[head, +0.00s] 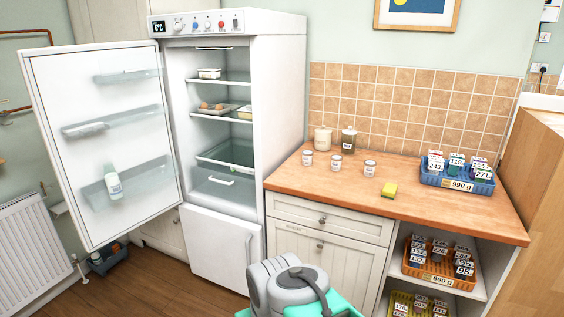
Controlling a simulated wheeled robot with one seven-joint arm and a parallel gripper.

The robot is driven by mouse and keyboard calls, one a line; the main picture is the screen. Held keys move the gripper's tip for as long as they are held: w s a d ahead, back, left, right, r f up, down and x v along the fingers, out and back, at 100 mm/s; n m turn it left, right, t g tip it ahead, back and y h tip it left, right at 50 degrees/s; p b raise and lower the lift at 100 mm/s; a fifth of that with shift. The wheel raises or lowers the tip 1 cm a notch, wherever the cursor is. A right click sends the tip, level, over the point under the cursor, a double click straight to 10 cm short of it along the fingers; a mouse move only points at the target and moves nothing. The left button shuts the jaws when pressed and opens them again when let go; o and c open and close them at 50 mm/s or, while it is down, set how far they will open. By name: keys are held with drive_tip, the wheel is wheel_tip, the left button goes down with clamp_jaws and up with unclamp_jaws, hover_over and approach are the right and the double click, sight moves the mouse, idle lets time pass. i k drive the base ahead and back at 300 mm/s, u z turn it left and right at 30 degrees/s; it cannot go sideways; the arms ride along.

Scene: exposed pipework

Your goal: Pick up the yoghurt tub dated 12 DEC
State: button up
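Three small white tubs with printed labels stand upright on the wooden worktop: a left tub (307,158), a middle tub (335,161) and a right tub (369,168). They are apart from one another. Their print is too small to read, so I cannot tell which is dated 12 DEC. A grey and teal part of my arm shows at the bottom middle, in front of the cupboard and below the worktop. My gripper's fingers are not visible.
The fridge (278,90) stands left, its door (100,150) wide open, with food on its shelves. Behind the tubs are a cream canister (323,138) and glass jar (348,141). A yellow sponge (389,190) and blue crate (457,183) are right. An orange crate (440,278) sits below.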

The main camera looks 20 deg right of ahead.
sight(307, 154)
drive_tip(key=u, duration=0.55)
drive_tip(key=i, duration=1.5)
drive_tip(key=z, duration=0.8)
drive_tip(key=i, duration=0.4)
drive_tip(key=z, duration=0.45)
